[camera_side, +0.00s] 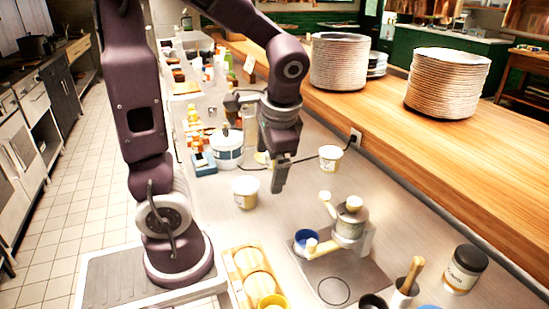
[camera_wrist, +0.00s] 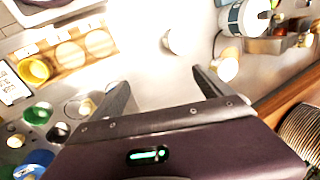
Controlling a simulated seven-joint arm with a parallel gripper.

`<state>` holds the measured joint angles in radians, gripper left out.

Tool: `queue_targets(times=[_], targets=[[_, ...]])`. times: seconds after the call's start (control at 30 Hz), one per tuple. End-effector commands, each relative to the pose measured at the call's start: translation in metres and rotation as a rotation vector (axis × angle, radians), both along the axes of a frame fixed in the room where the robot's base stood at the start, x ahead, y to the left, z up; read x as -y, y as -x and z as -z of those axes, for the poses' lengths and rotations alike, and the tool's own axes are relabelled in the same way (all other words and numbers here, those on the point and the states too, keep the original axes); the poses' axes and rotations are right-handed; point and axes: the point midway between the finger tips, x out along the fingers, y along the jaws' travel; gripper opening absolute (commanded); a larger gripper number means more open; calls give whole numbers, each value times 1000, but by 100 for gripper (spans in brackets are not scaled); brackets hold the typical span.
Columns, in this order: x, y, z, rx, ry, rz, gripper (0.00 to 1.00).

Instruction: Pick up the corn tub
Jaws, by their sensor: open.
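Two small white tubs stand upright on the steel counter; I cannot read which holds corn. One tub (camera_side: 245,192) has a yellowish label and stands left of my gripper (camera_side: 280,186) in the side view. The other tub (camera_side: 330,158) stands farther right, near the wooden ledge. In the wrist view the first tub (camera_wrist: 179,41) is beyond the fingers, and the second tub (camera_wrist: 228,69) is just right of the right finger. My gripper (camera_wrist: 160,88) is open and empty, above the counter and apart from both tubs.
A blue-banded white container (camera_side: 227,148) stands behind the first tub. A grey machine with a blue cup (camera_side: 347,225) stands front right. A wooden tray with round wells (camera_side: 236,262) is at the front. Plate stacks (camera_side: 447,84) stand on the ledge. A cable crosses the counter.

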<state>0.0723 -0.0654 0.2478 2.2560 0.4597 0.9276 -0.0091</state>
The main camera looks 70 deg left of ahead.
Motion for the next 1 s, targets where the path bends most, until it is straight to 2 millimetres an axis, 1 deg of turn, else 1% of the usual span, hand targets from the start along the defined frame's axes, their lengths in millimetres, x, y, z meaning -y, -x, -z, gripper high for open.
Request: queue_targets(times=[0.03, 0.07, 0.1, 0.17, 0.2, 0.27, 0.3, 0.37, 0.4, 0.43, 0.47, 0.5, 0.57, 0.6, 0.7, 0.87, 1.0], targets=[[-26, -8, 17, -111, -84, 15, 90], [-44, -13, 26, -178, -142, 29, 90], [-69, -18, 37, -270, -225, 55, 90], [-106, -25, 51, -410, -353, 102, 90], [-129, -30, 58, -501, -442, 142, 90], [-161, -38, 64, -630, -565, 205, 90], [-180, -44, 68, -716, -648, 255, 90], [-208, -58, 72, -852, -782, 346, 90], [-224, -69, 73, -937, -867, 412, 90], [-233, -77, 74, -991, -922, 457, 90], [-239, -85, 75, -1038, -969, 499, 90], [-242, -95, 81, -1088, -1009, 560, 90], [-234, -108, 101, -1142, -1024, 666, 90], [-227, -113, 114, -1169, -1020, 727, 90], [-220, -118, 131, -1207, -1010, 805, 90], [-236, -117, 134, -1212, -1005, 816, 90], [-265, -116, 134, -1214, -1002, 814, 90]])
